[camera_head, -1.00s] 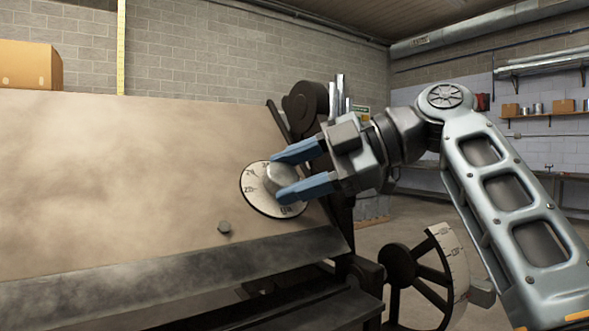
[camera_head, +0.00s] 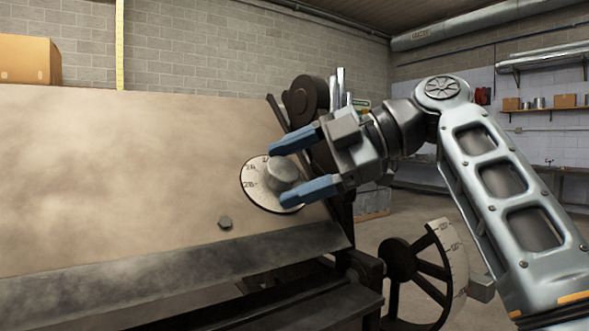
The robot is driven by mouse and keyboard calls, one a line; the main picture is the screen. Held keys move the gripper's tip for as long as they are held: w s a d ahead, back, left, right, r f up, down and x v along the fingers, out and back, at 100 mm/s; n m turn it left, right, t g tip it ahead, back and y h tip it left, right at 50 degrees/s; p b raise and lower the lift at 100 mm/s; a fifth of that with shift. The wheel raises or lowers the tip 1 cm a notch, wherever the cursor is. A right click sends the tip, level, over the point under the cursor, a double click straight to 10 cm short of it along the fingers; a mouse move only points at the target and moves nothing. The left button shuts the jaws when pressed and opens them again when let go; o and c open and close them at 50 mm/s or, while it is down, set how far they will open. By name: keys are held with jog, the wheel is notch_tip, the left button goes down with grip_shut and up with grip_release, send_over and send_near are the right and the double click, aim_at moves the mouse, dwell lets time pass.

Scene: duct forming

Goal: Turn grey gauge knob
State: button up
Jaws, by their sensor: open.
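The grey gauge knob (camera_head: 281,172) is a round grey knob at the middle of a white dial (camera_head: 256,192) with dark numbers. The dial is on the right part of a large tan sloped panel (camera_head: 130,180). My gripper (camera_head: 293,168) comes in from the right with its two blue fingers spread, one above and one below the knob. The fingers are open, with a visible gap around the knob. The right part of the dial is partly hidden by the lower finger.
A small dark stud (camera_head: 225,223) sticks out of the panel below the dial. A dark machine frame stands behind my gripper. A spoked wheel with a white scale (camera_head: 455,262) is at the lower right. A cardboard box (camera_head: 28,60) is at the upper left.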

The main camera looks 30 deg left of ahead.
jog(key=v, duration=0.8)
jog(key=shift+f, duration=0.1)
dwell(0.4)
